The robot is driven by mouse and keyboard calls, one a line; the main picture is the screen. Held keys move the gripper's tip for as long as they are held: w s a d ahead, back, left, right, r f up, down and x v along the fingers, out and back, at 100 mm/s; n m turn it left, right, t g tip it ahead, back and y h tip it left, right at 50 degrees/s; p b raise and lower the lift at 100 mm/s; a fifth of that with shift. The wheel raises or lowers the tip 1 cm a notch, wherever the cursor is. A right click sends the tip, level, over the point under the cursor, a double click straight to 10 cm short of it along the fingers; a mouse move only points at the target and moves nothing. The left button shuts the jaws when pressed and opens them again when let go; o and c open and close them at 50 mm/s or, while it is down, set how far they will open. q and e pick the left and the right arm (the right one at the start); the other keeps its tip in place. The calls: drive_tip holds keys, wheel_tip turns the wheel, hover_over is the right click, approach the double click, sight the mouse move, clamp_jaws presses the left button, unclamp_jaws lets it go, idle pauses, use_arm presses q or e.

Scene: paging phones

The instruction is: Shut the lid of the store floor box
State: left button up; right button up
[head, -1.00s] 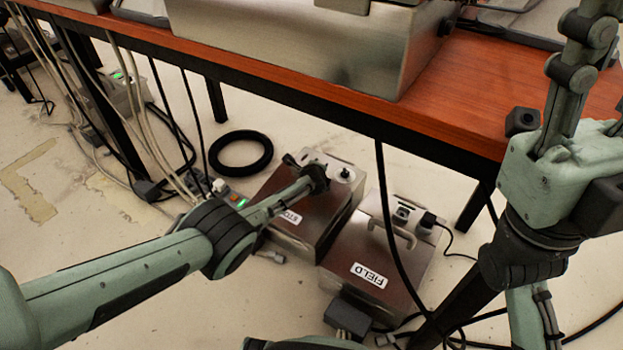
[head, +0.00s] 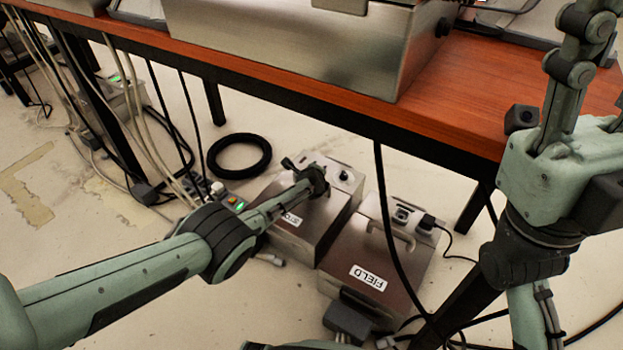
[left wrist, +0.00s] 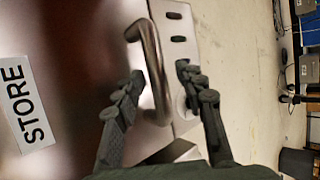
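The store floor box (head: 298,243) is a steel box with a white STORE label, on the floor under the table; my left arm partly covers it. Its lid lies about flat on top; I cannot tell if it is fully shut. My left gripper (head: 308,176) is over the lid. In the left wrist view the gripper (left wrist: 160,75) has its fingers apart, one on each side of the lid's metal handle (left wrist: 150,62), and the STORE label (left wrist: 28,105) is at left. My right gripper (head: 585,60) is at the upper right, above the table, partly cut off.
The FIELD box (head: 340,262) stands right of the store box, with a handle and a plugged cable. A black coil (head: 240,155) lies behind. The wooden table (head: 460,90) overhangs the boxes. Cables hang at left, and a power strip (head: 230,200) lies beside the store box.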

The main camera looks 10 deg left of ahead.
use_arm(q)
drive_tip(key=shift+s+d+r, duration=0.3)
drive_tip(key=shift+s+r, duration=0.15)
drive_tip(key=shift+s, duration=0.05)
drive_tip(key=a+v, duration=0.1)
drive_tip(key=v, duration=0.9)
drive_tip(key=shift+s+d+r, duration=0.2)
drive_tip(key=shift+s+d, duration=0.05)
drive_tip(key=shift+d, duration=0.1)
